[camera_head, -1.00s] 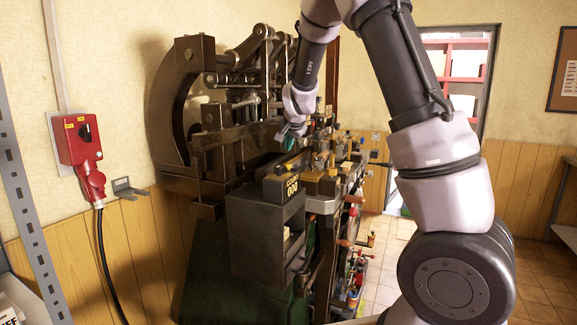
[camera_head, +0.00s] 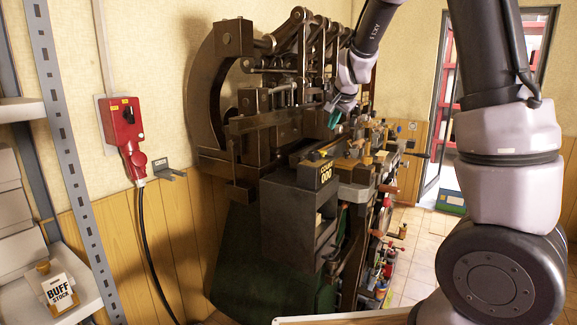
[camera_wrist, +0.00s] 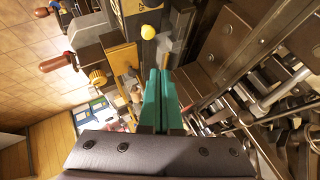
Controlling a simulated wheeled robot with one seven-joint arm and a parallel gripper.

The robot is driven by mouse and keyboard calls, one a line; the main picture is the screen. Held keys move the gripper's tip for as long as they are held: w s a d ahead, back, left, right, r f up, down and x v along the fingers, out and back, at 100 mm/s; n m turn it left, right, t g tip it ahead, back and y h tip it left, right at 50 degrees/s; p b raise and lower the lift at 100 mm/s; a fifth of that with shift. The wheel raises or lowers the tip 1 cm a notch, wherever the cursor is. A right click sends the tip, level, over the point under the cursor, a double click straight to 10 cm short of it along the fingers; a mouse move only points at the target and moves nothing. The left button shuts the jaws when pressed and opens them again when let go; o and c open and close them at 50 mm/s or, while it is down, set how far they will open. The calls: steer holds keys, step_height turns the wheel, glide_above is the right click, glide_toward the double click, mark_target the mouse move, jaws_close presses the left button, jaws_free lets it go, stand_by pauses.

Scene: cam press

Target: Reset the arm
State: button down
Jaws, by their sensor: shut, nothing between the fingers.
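My gripper (camera_head: 334,117) is over the front side of the dark metal cam press (camera_head: 262,125) in the head view, near its upper linkage. Its teal fingers are together and hold nothing. In the wrist view the gripper (camera_wrist: 160,80) points toward the press bed, with a yellow round knob (camera_wrist: 148,32) just beyond the fingertips. Whether the fingertips touch anything cannot be told. My arm reaches in from the right, bent at the elbow.
A counter box (camera_head: 318,172) reading 000 sits on the press front. A red switch box (camera_head: 124,125) hangs on the left wall. A shelf rack (camera_head: 62,120) with a Buff Stock box (camera_head: 60,293) stands at far left. Red-handled levers (camera_wrist: 57,62) stick out from the press. Open floor lies right of it.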

steer(key=s+d+r+n+g+y, duration=0.15)
steer(key=s+r, duration=0.25)
steer(key=s, duration=0.6)
steer(key=s+d+r+n+y, duration=0.15)
steer(key=s+r, duration=0.25)
steer(key=s, duration=0.6)
steer(key=s+d+n+h, duration=0.1)
steer(key=s+n, duration=0.1)
steer(key=s, duration=1.3)
steer(key=shift+s+f+h, duration=0.15)
steer(key=shift+f+h, duration=0.1)
steer(key=shift+h, duration=0.15)
steer(key=c, duration=1.5)
jaws_free()
steer(key=shift+d, duration=0.1)
steer(key=shift+c, duration=0.2)
